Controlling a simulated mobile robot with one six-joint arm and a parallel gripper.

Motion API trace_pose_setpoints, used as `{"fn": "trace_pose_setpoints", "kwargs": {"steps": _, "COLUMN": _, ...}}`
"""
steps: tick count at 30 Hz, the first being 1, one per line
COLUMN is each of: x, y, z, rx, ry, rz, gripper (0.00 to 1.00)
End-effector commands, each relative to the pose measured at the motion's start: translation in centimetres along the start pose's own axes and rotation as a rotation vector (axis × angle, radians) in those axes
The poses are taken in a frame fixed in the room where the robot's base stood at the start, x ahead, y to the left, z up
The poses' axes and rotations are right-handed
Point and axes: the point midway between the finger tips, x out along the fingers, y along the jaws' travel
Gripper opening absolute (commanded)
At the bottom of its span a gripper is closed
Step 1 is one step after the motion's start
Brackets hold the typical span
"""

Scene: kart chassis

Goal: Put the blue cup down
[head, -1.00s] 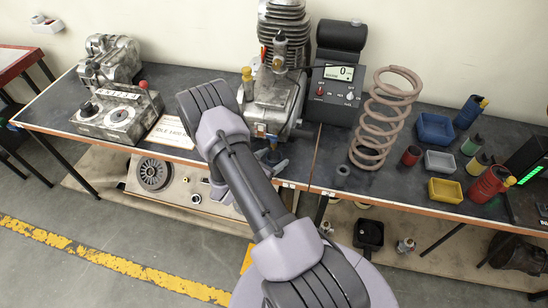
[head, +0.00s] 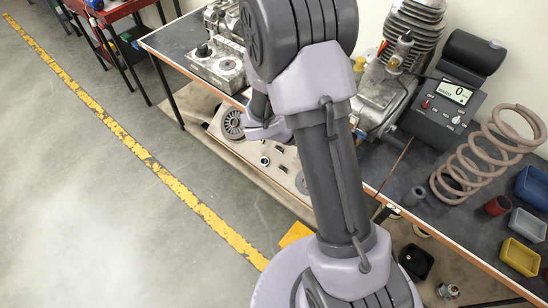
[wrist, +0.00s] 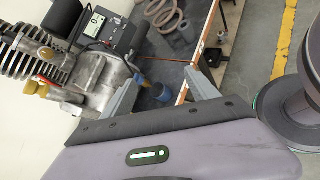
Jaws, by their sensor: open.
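A small blue cup (wrist: 160,92) shows in the wrist view on the dark bench top, close to the orange-edged front. My gripper (wrist: 165,74) is open, with one grey finger on each side of the cup in the picture. The cup appears to stand on the bench beyond the fingers; I cannot tell whether either finger touches it. In the head view, my arm hides the cup and the fingertips.
The engine (head: 385,95) stands beside the cup area, with the grey meter box (head: 445,105) and coil spring (head: 480,160) to its right. A blue bin (head: 534,187) and yellow bin (head: 519,257) are farther right. The floor (head: 90,210) at left is clear.

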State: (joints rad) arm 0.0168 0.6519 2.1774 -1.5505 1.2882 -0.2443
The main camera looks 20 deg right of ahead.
Motion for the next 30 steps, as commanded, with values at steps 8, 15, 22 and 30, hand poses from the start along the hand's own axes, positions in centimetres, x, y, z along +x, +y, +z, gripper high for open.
{"fn": "trace_pose_setpoints", "kwargs": {"steps": 8, "x": -14.3, "y": -6.7, "z": 7.8, "rx": 0.806, "ry": 0.457, "rz": -0.482, "gripper": 0.68}}
{"fn": "trace_pose_setpoints", "kwargs": {"steps": 15, "x": -25.9, "y": -10.4, "z": 10.2, "rx": 1.221, "ry": 0.923, "rz": -0.886, "gripper": 0.68}}
{"fn": "trace_pose_setpoints", "kwargs": {"steps": 22, "x": -29.1, "y": -11.1, "z": 11.2, "rx": 1.297, "ry": 1.057, "rz": -1.010, "gripper": 0.68}}
{"fn": "trace_pose_setpoints", "kwargs": {"steps": 30, "x": -28.2, "y": -11.7, "z": 10.0, "rx": 1.295, "ry": 1.055, "rz": -1.009, "gripper": 0.68}}
